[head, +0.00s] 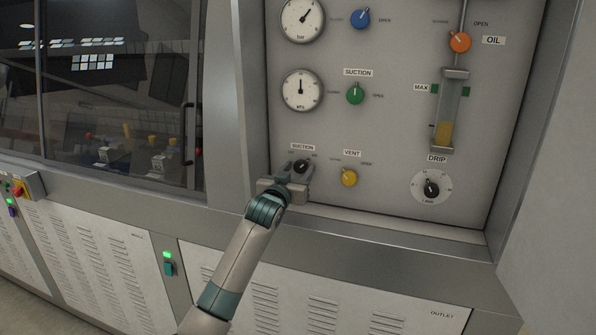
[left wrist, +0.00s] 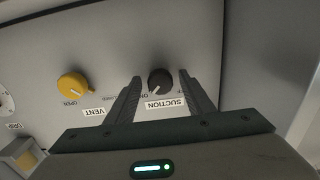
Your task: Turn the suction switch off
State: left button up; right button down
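The black suction switch (head: 301,166) is a small round knob under a SUCTION label on the grey panel. In the left wrist view the knob (left wrist: 160,80) has a white pointer line aimed down and left, toward lettering that seems to read ON. My left gripper (head: 297,172) is at the panel in front of this knob. In the left wrist view its two fingers (left wrist: 160,82) are apart, one on each side of the knob, with gaps visible. Whether the tips touch the panel is unclear. My right gripper is not in view.
The yellow VENT knob (head: 349,177) is close on the right. The green suction valve knob (head: 355,93) and gauge (head: 301,90) are above. The drip dial (head: 431,187) and oil sight tube (head: 449,110) are further right. A ledge (head: 400,222) runs below.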

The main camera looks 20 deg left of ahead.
pick_arm(q)
jog(key=c, duration=0.9)
jog(key=shift+n, duration=0.5)
jog(key=n, duration=0.2)
jog(key=shift+n, duration=0.3)
jog(key=n+p, duration=0.1)
jog(key=n, duration=0.2)
jog(key=shift+d+n, duration=0.1)
jog(key=shift+n, duration=0.2)
jog(key=n+p, duration=0.2)
jog(key=n, duration=0.3)
jog(key=shift+r, duration=0.15)
jog(key=n+p, duration=0.2)
jog(key=n, duration=0.3)
jog(key=shift+n, duration=0.3)
